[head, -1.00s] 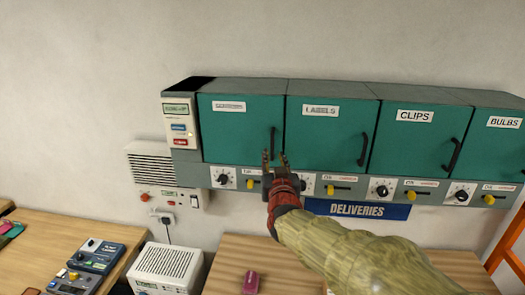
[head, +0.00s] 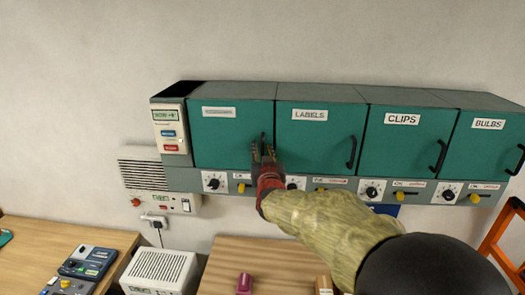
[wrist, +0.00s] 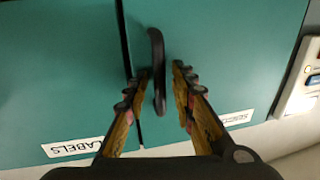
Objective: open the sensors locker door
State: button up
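The leftmost teal locker door (head: 222,135) is closed; its label is too blurred to read in the head view. In the wrist view this door (wrist: 225,60) carries a partly legible label (wrist: 236,118) that seems to start with "SE". Its black bar handle (wrist: 156,45) stands near the seam with the LABELS door (wrist: 60,70). My gripper (head: 264,152) is in front of the handle and hides most of it in the head view. In the wrist view my gripper (wrist: 162,72) is open, with one finger on each side of the handle. Contact cannot be told.
The LABELS (head: 318,140), CLIPS (head: 402,145) and BULBS (head: 482,155) lockers continue to the right, all closed. A strip of dials and yellow sliders runs below. A control box (head: 170,130) is at the left. A wooden table (head: 270,255) lies below; an orange ladder (head: 505,240) stands at right.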

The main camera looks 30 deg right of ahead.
jog(key=shift+c, duration=0.9)
jog(key=c, duration=0.4)
grip_shut()
